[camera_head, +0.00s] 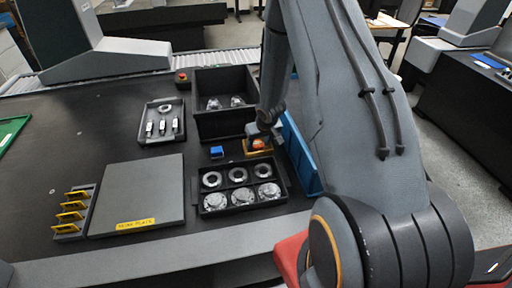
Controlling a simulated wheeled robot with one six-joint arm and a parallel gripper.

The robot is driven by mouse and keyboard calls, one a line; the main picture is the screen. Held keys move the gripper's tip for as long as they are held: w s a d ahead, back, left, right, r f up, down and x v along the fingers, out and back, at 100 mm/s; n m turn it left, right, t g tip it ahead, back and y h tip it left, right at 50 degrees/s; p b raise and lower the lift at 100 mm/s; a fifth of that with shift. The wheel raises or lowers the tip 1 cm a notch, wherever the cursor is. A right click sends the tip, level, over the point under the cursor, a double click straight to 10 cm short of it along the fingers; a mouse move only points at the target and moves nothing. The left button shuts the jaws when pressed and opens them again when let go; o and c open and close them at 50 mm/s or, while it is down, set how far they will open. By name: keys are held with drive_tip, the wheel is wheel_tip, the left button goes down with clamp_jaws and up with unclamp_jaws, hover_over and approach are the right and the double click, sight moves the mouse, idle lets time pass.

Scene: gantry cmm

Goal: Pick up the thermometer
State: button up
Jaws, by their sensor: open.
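I cannot make out for certain which thing is the thermometer. A small orange object (258,144) sits in a small yellow-edged holder (249,154), just below my gripper. It is too small to identify and partly covered by the gripper. My gripper (259,136) is at the end of my arm, right over or beside this object, and it is open. Whether the jaws are around the object or only above it cannot be told. A small blue block (217,151) lies just left of the holder.
A black tray (192,196) with metal rings and discs is in front. A grey tray (147,138) with small tools and a grey plate (135,195) are left.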

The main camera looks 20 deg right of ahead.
drive_tip(key=c, duration=0.8)
drive_tip(key=shift+c, duration=0.2)
